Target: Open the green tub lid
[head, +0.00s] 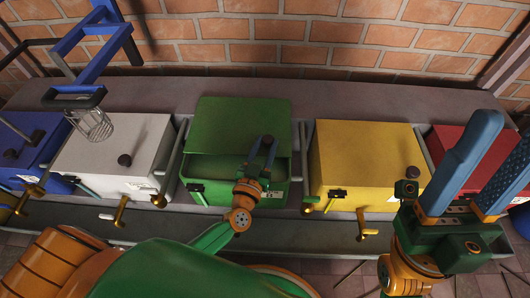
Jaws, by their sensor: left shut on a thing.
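The green tub (237,193) stands in the middle of the row. Its green lid (235,122) is tilted up, with its front edge raised above the tub's front and a green gap below it. My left gripper (265,147) is at the right part of the lid's front edge, shut on the dark lid knob (268,139); the fingers partly hide the contact. My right gripper (506,132) is near the camera at the right, its two blue fingers apart and empty, in front of the red tub.
A white tub (110,145) and a blue tub (32,140) stand to the left, a yellow tub (365,155) and a red tub (472,150) to the right. A blue frame with a wire basket (95,124) hangs over the white tub. A brick wall (300,40) is behind.

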